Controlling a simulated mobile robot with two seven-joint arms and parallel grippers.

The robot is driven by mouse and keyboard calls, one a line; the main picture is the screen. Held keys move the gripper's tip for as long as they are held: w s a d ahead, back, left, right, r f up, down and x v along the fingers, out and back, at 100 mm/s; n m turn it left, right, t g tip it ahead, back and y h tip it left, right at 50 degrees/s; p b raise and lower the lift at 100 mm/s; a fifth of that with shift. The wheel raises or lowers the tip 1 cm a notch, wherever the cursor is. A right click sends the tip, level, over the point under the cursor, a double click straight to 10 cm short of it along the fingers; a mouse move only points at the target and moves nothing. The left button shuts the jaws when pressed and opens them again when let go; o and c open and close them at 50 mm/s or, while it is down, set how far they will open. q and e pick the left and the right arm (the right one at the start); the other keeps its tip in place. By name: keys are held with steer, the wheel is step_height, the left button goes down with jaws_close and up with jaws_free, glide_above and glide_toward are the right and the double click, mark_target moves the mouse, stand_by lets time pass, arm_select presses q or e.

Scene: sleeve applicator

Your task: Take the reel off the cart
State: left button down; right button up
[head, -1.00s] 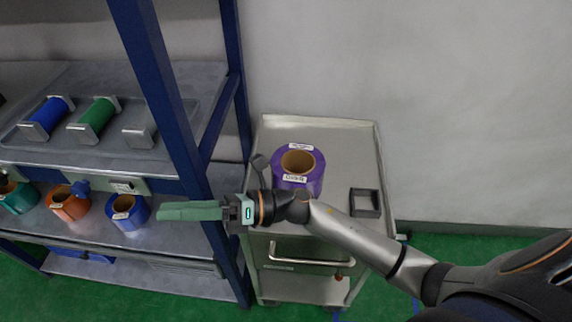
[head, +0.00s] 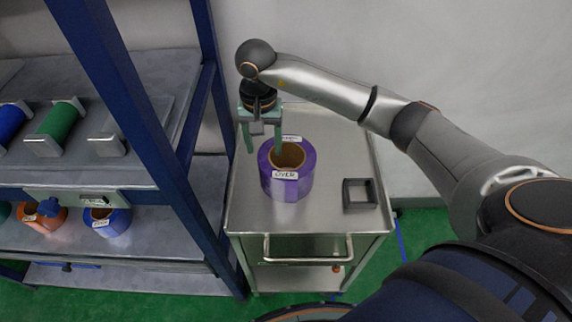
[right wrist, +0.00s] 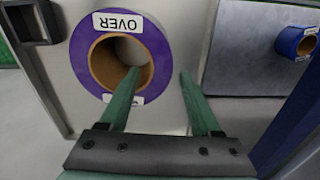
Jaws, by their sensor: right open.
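The purple reel (head: 289,180) stands on the top of the metal cart (head: 335,217), its brown core hole facing up and a white label reading OVER on it. My right gripper (head: 264,150) is open and points down at the reel's far left side. In the right wrist view, the reel (right wrist: 150,30) lies left of centre. One finger of the right gripper (right wrist: 158,88) overlaps the core opening in that view, and the other is outside the reel's rim. Whether either finger touches the reel cannot be told. My left gripper is not in view.
A small dark square holder (head: 360,194) sits on the cart right of the reel. A blue-framed shelf (head: 122,90) stands close on the left, with an orange reel (head: 42,219) and a blue reel (head: 107,221). A wall is behind the cart.

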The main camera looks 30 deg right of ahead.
step_height(320, 180, down, 8)
steer(key=shift+s+f+p, duration=0.15)
steer(key=shift+f+p, duration=0.05)
steer(key=shift+p, duration=0.4)
jaws_close()
stand_by(1.1)
steer(key=shift+r, duration=0.15)
